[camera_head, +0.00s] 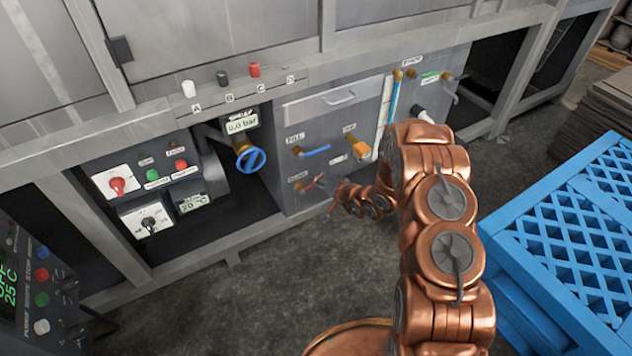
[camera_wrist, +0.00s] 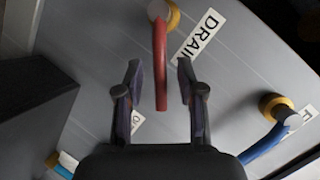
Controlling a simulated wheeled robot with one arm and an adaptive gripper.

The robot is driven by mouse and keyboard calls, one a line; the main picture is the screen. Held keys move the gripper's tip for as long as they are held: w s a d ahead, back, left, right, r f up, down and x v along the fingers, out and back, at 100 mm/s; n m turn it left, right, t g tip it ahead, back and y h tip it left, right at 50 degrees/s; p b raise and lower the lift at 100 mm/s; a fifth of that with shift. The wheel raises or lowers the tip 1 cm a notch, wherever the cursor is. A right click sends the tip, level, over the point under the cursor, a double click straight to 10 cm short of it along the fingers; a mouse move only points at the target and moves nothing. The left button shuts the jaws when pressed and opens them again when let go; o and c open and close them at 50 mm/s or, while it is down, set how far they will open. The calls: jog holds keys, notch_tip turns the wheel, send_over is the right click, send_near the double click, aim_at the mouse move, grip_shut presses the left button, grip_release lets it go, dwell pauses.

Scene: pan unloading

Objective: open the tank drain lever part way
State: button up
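The red drain lever (camera_wrist: 160,62) hangs from a brass valve at the top of the wrist view, beside a label reading DRAI, its end cut off. In the head view the drain lever (camera_head: 311,185) is small, low on the grey tank panel. My gripper (camera_wrist: 159,70) is open, with one dark finger on each side of the lever. Gaps show between the lever and both fingers in the wrist view. I cannot tell the depth between them. In the head view my gripper is small and hard to make out near the lever.
A blue lever (camera_wrist: 268,140) on a brass valve is at the right in the wrist view. In the head view, a blue fill lever (camera_head: 316,151) is above the drain lever. A blue valve wheel (camera_head: 251,159) is farther left. A blue crate (camera_head: 560,250) stands at right.

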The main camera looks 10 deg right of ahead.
jog(key=v, duration=1.1)
jog(key=shift+a, duration=0.1)
